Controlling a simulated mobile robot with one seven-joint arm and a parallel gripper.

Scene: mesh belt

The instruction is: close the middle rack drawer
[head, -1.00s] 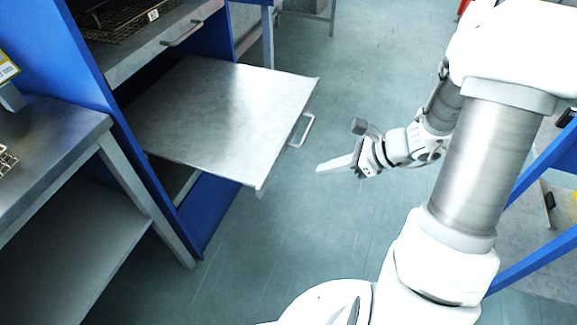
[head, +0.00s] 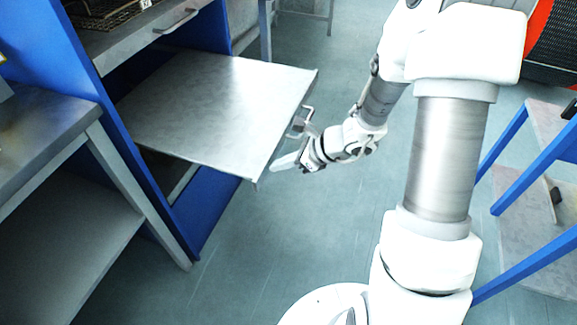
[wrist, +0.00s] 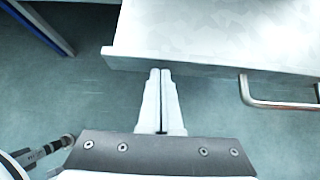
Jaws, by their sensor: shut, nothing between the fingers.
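The middle rack drawer (head: 215,105) is pulled far out of the blue rack in the head view, its flat metal top bare. Its front edge and bar handle (head: 303,120) face right, towards my arm. My gripper (head: 280,165) is beside the drawer's front, near the handle and the near corner. In the wrist view my gripper (wrist: 160,75) is shut and empty, its fingertips close to the drawer front (wrist: 190,68). The handle (wrist: 275,103) is to the right of the fingers. I cannot tell whether the fingertips touch the drawer.
The blue rack (head: 205,215) has an upper drawer (head: 135,40) holding wire baskets. A metal bench (head: 45,135) stands at the left. Blue-legged furniture (head: 515,185) is at the right. The floor (head: 270,240) in front of the drawer is clear.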

